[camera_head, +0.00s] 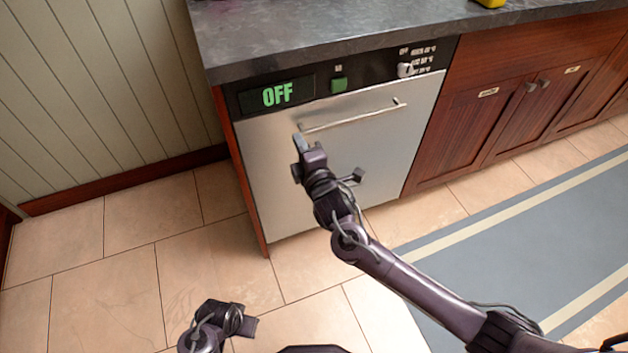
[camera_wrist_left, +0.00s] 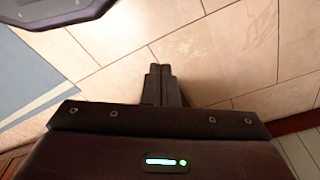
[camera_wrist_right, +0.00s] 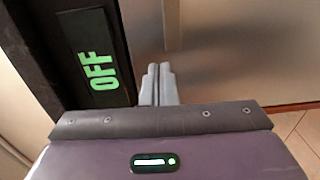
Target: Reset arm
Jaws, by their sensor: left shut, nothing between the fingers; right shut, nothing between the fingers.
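My right gripper (camera_head: 299,143) is raised in front of the steel door of a built-in appliance (camera_head: 375,135), just below the left end of its bar handle (camera_head: 352,117). Its two grey fingers are together and empty in the right wrist view (camera_wrist_right: 158,84). I cannot tell whether they touch the door. My left gripper is low over the floor at the bottom of the head view, where its fingers are hard to make out. In the left wrist view its fingers (camera_wrist_left: 160,84) are together, with only floor tiles beyond them. The appliance door is shut.
The appliance panel shows a green OFF display (camera_head: 278,94), a green button (camera_head: 338,85) and a knob (camera_head: 405,69). A dark countertop (camera_head: 300,35) lies above, with a yellow object (camera_head: 490,3) at its back. Wooden cabinets (camera_head: 460,130) stand right. The tiled floor at left is clear.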

